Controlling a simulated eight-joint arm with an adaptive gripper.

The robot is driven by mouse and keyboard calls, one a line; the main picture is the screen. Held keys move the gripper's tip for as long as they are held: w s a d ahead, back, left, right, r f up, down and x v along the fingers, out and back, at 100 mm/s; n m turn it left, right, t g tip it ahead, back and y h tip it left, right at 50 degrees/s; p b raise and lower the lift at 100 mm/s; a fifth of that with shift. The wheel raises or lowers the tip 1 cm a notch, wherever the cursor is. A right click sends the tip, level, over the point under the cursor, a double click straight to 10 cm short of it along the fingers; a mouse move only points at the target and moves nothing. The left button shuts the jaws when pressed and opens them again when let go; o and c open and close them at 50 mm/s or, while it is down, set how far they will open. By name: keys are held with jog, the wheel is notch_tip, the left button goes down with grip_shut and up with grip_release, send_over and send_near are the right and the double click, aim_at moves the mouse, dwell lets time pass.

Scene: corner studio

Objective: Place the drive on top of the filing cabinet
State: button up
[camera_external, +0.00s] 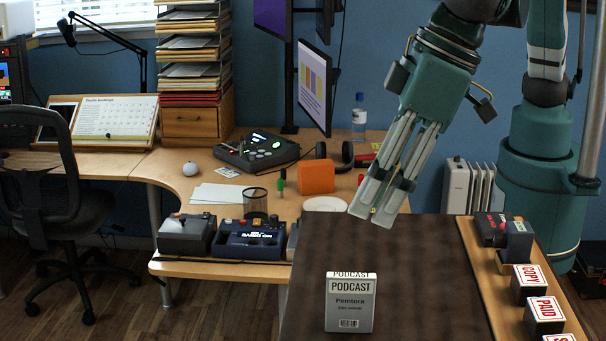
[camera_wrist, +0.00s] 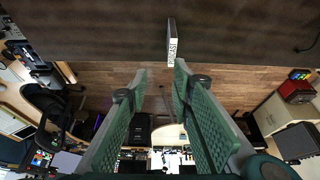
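A light grey box-shaped drive (camera_external: 350,308), labelled PODCAST and Pemtora, stands upright on the dark brown tabletop near the front. It shows edge-on at the top of the wrist view (camera_wrist: 172,42). My gripper (camera_external: 372,212) is above the back of this tabletop, higher than the drive and behind it. Its fingers (camera_wrist: 160,68) are apart with nothing between them. A wooden drawer unit (camera_external: 190,122) under stacked paper trays stands on the desk at the back left. I cannot tell whether it is the filing cabinet; no other cabinet is clear.
The dark tabletop (camera_external: 410,275) is mostly bare. A wooden tray (camera_external: 482,262) along its right edge holds several stamp blocks and a dark device. An orange block (camera_external: 316,177), a bottle (camera_external: 359,114) and electronics crowd the desk behind. A chair (camera_external: 60,190) stands left.

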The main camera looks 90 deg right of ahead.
jog(key=w+d+r, duration=0.3)
jog(key=d+r, duration=0.1)
jog(key=d, duration=1)
jog(key=w+d+r, duration=0.2)
jog(key=d+r, duration=0.1)
jog(key=d, duration=1.1)
jog(key=w+d+r, duration=0.3)
jog(key=d+r, duration=0.1)
jog(key=d, duration=1)
jog(key=s+d+t, duration=0.1)
jog(key=s+d, duration=0.2)
jog(key=d, duration=0.6)
jog(key=s+d, duration=0.3)
jog(key=d, duration=0.7)
jog(key=s+d+f+t, duration=0.1)
jog(key=s+d+f, duration=0.2)
jog(key=s+d, duration=0.3)
jog(key=s+d+f, duration=0.3)
jog(key=s+d, duration=0.2)
jog(key=d, duration=0.4)
jog(key=shift+s+f+t, duration=0.35)
jog(key=shift+f+t, duration=0.05)
